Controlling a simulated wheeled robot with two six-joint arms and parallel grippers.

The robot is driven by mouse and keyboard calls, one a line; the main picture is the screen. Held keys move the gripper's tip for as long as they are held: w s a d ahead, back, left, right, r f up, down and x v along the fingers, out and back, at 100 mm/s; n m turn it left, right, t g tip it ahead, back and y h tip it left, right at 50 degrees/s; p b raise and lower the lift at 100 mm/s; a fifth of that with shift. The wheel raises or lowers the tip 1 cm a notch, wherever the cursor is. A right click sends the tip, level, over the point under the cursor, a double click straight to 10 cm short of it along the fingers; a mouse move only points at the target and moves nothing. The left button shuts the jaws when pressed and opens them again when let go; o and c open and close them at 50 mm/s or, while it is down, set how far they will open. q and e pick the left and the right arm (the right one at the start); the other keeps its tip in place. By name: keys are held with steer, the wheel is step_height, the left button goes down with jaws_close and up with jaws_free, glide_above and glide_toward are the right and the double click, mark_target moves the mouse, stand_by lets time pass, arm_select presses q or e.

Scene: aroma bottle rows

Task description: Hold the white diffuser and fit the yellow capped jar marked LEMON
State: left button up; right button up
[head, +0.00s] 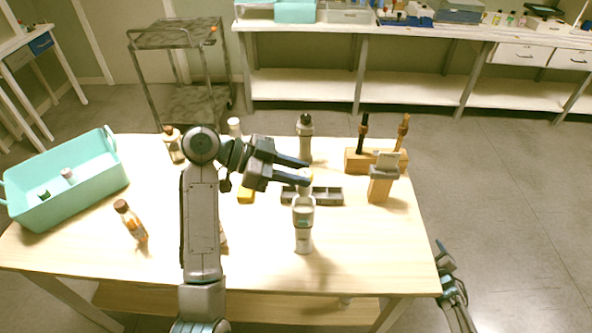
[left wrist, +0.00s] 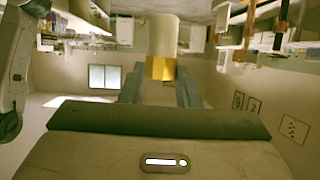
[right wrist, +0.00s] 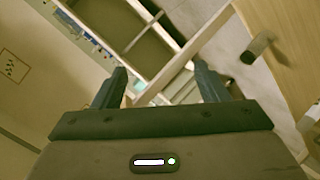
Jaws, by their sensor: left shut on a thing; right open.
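My left gripper (head: 303,178) is shut on a small jar (head: 304,189), just above the white diffuser. In the left wrist view the jar (left wrist: 162,45) has a pale body and a yellow cap between the fingers. No LEMON lettering is readable. The white diffuser (head: 303,235) stands upright on the table with a grey-green upper part, directly below the jar. Whether the two touch is hard to tell. My right gripper (head: 446,265) is open and empty, beyond the table's right edge, with no hold on the diffuser.
A dark tray (head: 327,196) lies behind the diffuser. A grey-topped bottle (head: 305,140), a wooden tool block (head: 355,161) and a wooden stand (head: 380,190) stand farther back. A teal bin (head: 95,180) and an amber bottle (head: 131,221) are at left. The table's front right is clear.

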steer(key=w+a+r+n+t+y, duration=0.1)
steer(key=w+r+n+t+y, duration=0.1)
steer(key=w+r, duration=0.6)
steer(key=w+a+r+n+t+y, duration=0.1)
steer(key=w+a+r+n+t, duration=0.15)
steer(key=r, duration=0.85)
steer(key=w+a+r+n+t+y, duration=0.1)
steer(key=w+r+n+t+y, duration=0.1)
steer(key=w+r, duration=0.6)
steer(key=s+a+r+n+g+y, duration=0.2)
steer(key=a+r+n+y, duration=0.55)
steer(key=r, duration=0.35)
steer(key=s+a+r+n+g+y, duration=0.1)
steer(key=a+r+n+g+y, duration=0.1)
steer(key=a+r+n+y, duration=0.75)
step_height(320, 180, up, 3)
steer(key=s+n+g, duration=0.2)
steer(key=n+g, duration=0.2)
steer(key=n+g+h, duration=0.6)
steer(key=n+g, duration=0.6)
steer(key=n, duration=0.5)
glide_toward(307, 239)
steer(key=w+f, duration=0.2)
steer(key=f, duration=0.1)
steer(key=shift+a+f, duration=0.15)
steer(key=shift+f, duration=0.05)
steer(key=shift+s+a+f, duration=0.1)
steer(key=shift+a, duration=0.15)
steer(key=x, duration=0.9)
steer(key=shift+a+f, duration=0.1)
